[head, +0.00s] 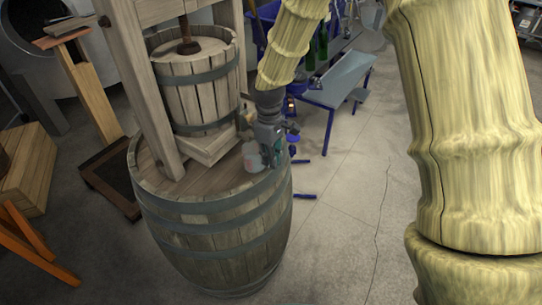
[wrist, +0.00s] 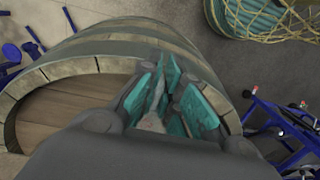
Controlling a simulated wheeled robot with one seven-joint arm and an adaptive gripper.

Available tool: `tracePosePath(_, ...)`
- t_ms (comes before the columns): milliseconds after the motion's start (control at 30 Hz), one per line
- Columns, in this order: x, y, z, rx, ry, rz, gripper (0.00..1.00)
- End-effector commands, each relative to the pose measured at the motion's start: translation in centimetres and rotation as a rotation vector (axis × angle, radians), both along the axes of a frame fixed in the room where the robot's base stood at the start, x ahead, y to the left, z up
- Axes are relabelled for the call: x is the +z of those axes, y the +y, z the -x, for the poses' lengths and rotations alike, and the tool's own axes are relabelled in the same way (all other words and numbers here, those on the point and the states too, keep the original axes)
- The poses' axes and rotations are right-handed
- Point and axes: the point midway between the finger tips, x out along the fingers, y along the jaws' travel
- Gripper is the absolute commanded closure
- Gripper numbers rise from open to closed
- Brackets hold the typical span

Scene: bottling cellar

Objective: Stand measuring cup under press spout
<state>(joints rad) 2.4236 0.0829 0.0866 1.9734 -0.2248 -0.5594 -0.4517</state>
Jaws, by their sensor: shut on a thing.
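The measuring cup (head: 253,158) is a small, pale, see-through vessel with a reddish patch, low at the right rim of the barrel top in the head view. My gripper (head: 267,148) is shut on it from the right. I cannot tell whether the cup's base touches the wood. The wooden press (head: 195,88) stands on the barrel, left of and behind the cup. A small spout-like piece (head: 243,118) shows at its right side, above and behind the cup. In the wrist view my gripper's teal finger pads (wrist: 172,95) largely hide the cup, with only a pale bit between them.
The banded barrel (head: 215,218) carries the press; its rim (wrist: 85,67) curves around my gripper in the wrist view. A blue bench (head: 340,78) stands behind on the right. A wooden crate (head: 25,165) is at the left.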

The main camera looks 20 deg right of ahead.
Motion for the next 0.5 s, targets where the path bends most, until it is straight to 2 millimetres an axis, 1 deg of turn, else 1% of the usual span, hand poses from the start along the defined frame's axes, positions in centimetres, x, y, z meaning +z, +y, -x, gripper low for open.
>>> tracePosePath(333,-0.27,-0.01,-0.02,0.000,-0.001,-0.001,1.00)
tracePosePath(367,-0.27,-0.01,-0.02,0.000,-0.001,0.000,0.90)
tracePosePath(400,-0.25,-0.01,-0.02,0.000,-0.001,0.000,0.82)
tracePosePath(467,-0.25,-0.01,-0.02,0.000,-0.001,0.000,0.72)
tracePosePath(500,-0.25,-0.01,-0.02,0.000,-0.001,0.000,0.72)
